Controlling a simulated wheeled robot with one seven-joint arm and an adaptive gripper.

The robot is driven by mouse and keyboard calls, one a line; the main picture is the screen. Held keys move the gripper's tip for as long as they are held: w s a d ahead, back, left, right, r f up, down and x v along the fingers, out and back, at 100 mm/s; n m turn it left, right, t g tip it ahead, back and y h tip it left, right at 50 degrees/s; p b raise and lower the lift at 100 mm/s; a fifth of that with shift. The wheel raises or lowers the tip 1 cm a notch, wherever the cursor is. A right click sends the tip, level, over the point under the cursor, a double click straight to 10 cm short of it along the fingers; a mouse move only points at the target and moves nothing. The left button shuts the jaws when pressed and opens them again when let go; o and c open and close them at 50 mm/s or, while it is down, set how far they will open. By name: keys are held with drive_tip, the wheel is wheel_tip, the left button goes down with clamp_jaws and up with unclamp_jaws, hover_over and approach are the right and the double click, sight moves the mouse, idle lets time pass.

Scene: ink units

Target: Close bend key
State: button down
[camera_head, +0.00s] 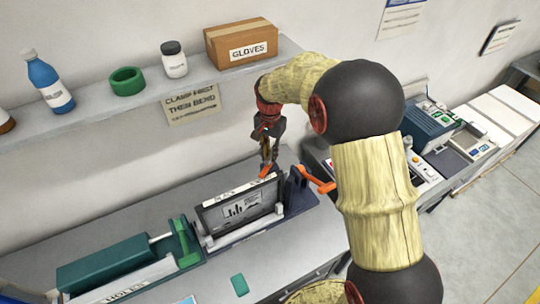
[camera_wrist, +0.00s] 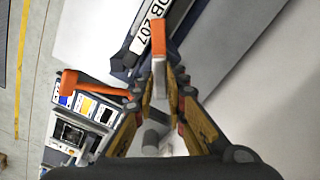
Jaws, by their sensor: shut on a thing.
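A dark bending machine (camera_head: 248,238) with a pale-edged screen panel (camera_head: 241,208) stands on the grey bench. My gripper (camera_head: 269,158) points down at the machine's back right. It is shut on an orange handle (camera_head: 265,172), which also shows between the fingertips (camera_wrist: 158,76) in the wrist view (camera_wrist: 158,38). A second orange lever (camera_head: 318,180) sticks out from the dark blue bracket at the machine's right end, and it is at left in the wrist view (camera_wrist: 70,84). I cannot tell which orange part is the bend key. The handle's base is partly hidden.
A shelf (camera_head: 110,110) above holds a blue bottle (camera_head: 48,82), a green ring (camera_head: 127,81), a jar (camera_head: 174,62) and a gloves box (camera_head: 240,44). A green unit (camera_head: 115,258) stands left on the bench. A button panel (camera_head: 421,170) lies right of my arm.

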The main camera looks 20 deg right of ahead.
sight(270, 156)
drive_tip(key=n+b, duration=0.1)
drive_tip(key=n, duration=0.4)
drive_tip(key=shift+n, duration=0.3)
drive_tip(key=n+b, duration=0.1)
drive_tip(key=n, duration=0.4)
drive_tip(key=shift+w+r, duration=0.1)
drive_tip(key=shift+n, duration=0.4)
drive_tip(key=c, duration=1.8)
unclamp_jaws()
wheel_tip(270, 156, up, 12)
